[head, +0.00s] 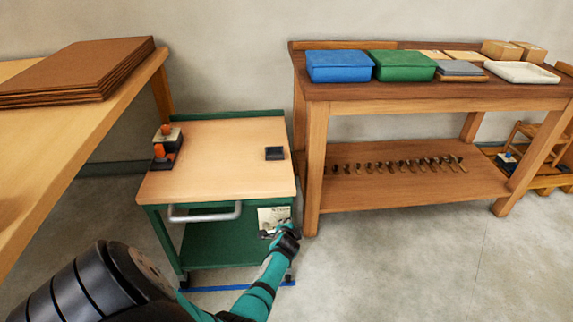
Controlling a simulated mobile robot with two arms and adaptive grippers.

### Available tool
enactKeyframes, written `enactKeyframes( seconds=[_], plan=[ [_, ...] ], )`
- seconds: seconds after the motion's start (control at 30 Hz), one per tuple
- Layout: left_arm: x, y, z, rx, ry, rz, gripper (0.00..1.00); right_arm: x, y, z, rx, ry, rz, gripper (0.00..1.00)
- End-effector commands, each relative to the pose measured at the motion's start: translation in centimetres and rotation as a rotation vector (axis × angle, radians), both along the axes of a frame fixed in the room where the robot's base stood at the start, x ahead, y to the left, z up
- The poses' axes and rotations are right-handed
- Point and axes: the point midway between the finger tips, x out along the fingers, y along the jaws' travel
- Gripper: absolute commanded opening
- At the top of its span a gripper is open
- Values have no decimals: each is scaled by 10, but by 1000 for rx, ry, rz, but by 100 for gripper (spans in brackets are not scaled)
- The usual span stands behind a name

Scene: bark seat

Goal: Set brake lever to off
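The green cart (203,216) with a wooden top stands in the middle left of the head view. A pale label plate (273,215) is on its front at the right, under the top. My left gripper (272,235), dark on a teal arm, is at the lower edge of this plate. It covers part of the cart's front there. Its fingers are too small and dark to tell whether they are open or touching anything. I cannot make out the brake lever clearly; a small dark shape by the fingers blends with them. My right gripper is not in view.
A workbench (430,93) stands right, a table (70,130) left. Floor at right front is clear.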

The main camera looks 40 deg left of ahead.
Motion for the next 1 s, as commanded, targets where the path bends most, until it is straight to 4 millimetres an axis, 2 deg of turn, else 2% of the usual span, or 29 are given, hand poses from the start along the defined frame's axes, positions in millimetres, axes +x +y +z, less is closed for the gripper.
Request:
enactKeyframes(
  seconds=[0.17, 0.5, 0.73, 1.0],
  plan=[
    [2, 3, 3, 22, 9, -1, 0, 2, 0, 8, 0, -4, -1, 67],
    [2, 3, 5, 25, 10, -1, 0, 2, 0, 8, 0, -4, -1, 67],
    [2, 3, 4, 22, 9, -1, 29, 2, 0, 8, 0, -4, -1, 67],
    [2, 2, 3, 20, 9, 0, 30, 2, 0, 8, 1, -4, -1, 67]
  ],
)
